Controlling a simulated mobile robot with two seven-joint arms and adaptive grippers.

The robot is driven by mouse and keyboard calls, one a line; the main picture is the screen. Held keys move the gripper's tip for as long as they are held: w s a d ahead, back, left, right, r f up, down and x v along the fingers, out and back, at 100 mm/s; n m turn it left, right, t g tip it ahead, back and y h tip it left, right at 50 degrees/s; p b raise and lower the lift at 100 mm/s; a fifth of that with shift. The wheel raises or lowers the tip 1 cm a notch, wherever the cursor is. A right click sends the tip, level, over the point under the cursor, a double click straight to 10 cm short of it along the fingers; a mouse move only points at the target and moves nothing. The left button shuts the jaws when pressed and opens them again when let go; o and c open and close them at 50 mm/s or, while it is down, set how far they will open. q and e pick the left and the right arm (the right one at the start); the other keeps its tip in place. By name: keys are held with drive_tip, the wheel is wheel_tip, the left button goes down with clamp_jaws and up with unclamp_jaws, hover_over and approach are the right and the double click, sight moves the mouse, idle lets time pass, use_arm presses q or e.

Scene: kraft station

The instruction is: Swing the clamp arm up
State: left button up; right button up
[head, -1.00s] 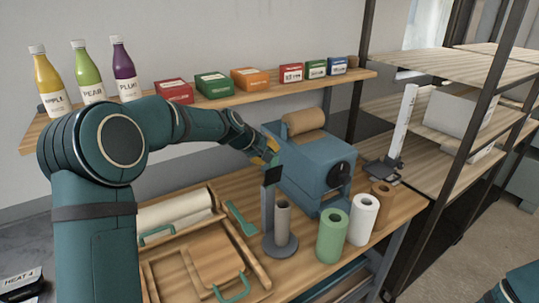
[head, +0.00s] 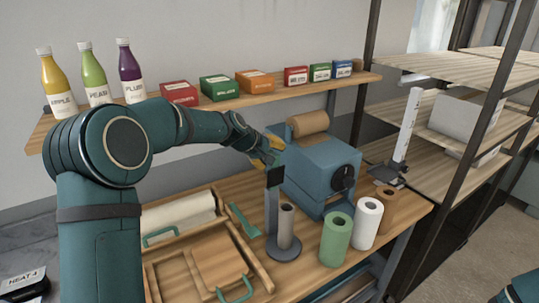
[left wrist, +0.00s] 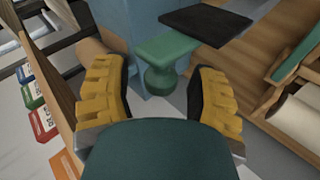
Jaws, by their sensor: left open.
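The blue machine (head: 315,170) stands on the wooden bench, with a brown roll on top and a black dial on its front. A green arm with a round knob (left wrist: 160,80), which looks like the clamp arm, sticks out beside the machine in the left wrist view. My left gripper (head: 268,154) is open at that edge. In the left wrist view its yellow fingers (left wrist: 160,84) stand on either side of the knob, with gaps visible. My right gripper is out of view.
A grey post with a black plate (head: 275,177) stands close in front of my left gripper; the plate partly overlaps the green arm in the wrist view. Green (head: 336,238) and white (head: 367,222) rolls stand to the right. A shelf (head: 230,104) with boxes and bottles runs behind.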

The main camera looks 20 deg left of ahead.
use_arm(q)
drive_tip(key=v, duration=1.2)
drive_tip(key=shift+a, duration=0.1)
